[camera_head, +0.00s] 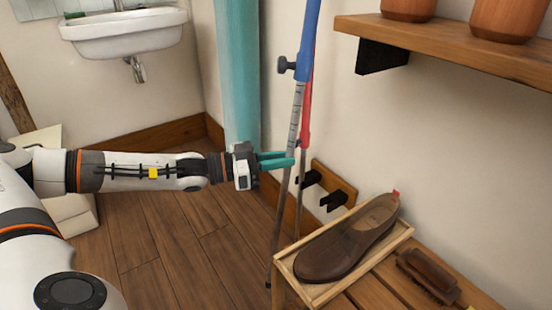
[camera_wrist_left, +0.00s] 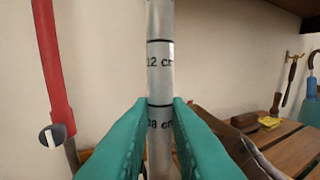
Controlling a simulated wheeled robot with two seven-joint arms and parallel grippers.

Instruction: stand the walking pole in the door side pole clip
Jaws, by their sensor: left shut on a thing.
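A walking pole (camera_head: 294,115) with a blue upper section and a grey, marked shaft stands nearly upright, its lower end near the floor. My left gripper (camera_head: 291,160) is shut on the grey shaft; in the left wrist view the pole (camera_wrist_left: 159,65) runs between the teal fingers. A wooden clip board (camera_head: 344,187) on the right wall carries a far black clip (camera_head: 311,178) and a near black clip (camera_head: 333,200). The held pole is left of both clips, apart from them. Which clip is door side cannot be told. My right gripper is out of view.
A red pole (camera_head: 305,110) stands close behind the held one; it also shows in the left wrist view (camera_wrist_left: 53,70). A tray (camera_head: 393,247) with a brown shoe (camera_head: 350,240) and a brush (camera_head: 427,275) lie on the slatted bench. A shelf (camera_head: 450,45) overhangs at right.

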